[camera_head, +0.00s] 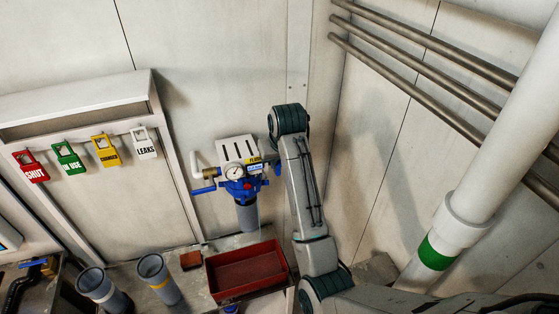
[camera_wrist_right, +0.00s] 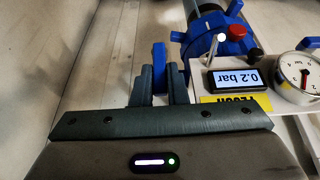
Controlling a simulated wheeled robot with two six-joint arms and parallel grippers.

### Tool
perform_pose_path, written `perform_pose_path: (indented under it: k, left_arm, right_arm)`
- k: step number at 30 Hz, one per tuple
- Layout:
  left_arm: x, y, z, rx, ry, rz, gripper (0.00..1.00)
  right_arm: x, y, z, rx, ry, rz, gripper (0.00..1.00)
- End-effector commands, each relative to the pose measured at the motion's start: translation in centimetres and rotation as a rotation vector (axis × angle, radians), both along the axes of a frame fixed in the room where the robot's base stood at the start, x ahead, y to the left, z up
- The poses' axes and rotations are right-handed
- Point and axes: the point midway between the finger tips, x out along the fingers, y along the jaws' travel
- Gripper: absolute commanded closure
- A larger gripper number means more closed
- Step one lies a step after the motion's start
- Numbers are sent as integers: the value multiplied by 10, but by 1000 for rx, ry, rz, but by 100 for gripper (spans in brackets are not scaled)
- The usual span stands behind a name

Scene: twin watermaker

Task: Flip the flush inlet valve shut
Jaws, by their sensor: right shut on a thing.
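The flush unit has a white bracket (camera_head: 238,149), a round gauge (camera_head: 235,173) and a blue filter head (camera_head: 243,190). A blue lever (camera_wrist_right: 159,56) stands between the two dark fingers of my right gripper (camera_wrist_right: 162,85), beside the unit. The gripper is shut on this lever, and the fingers hide its lower part. In the head view a bit of blue (camera_head: 278,169) shows by my right arm, which hides most of that side. Another blue lever (camera_head: 203,190) sticks out on the unit's left. My left gripper is out of view.
Colored tags (camera_head: 106,151) hang on the left cabinet. Pipes (camera_head: 425,70) run along the right wall.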

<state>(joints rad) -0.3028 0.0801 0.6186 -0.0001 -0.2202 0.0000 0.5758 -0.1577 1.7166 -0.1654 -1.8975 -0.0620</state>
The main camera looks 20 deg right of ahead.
Motion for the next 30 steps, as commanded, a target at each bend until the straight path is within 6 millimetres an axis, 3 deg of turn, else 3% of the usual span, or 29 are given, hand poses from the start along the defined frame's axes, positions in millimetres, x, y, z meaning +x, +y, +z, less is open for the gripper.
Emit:
perform_pose_path:
  k: [5,6,9,30]
  left_arm:
    - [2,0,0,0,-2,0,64]
    - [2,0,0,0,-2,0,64]
    - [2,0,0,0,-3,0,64]
    - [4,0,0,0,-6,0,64]
  right_arm:
    - [0,0,0,-1,0,1,100]
    - [0,0,0,-1,0,1,79]
    - [0,0,0,0,0,1,65]
    - [0,1,0,2,1,2,65]
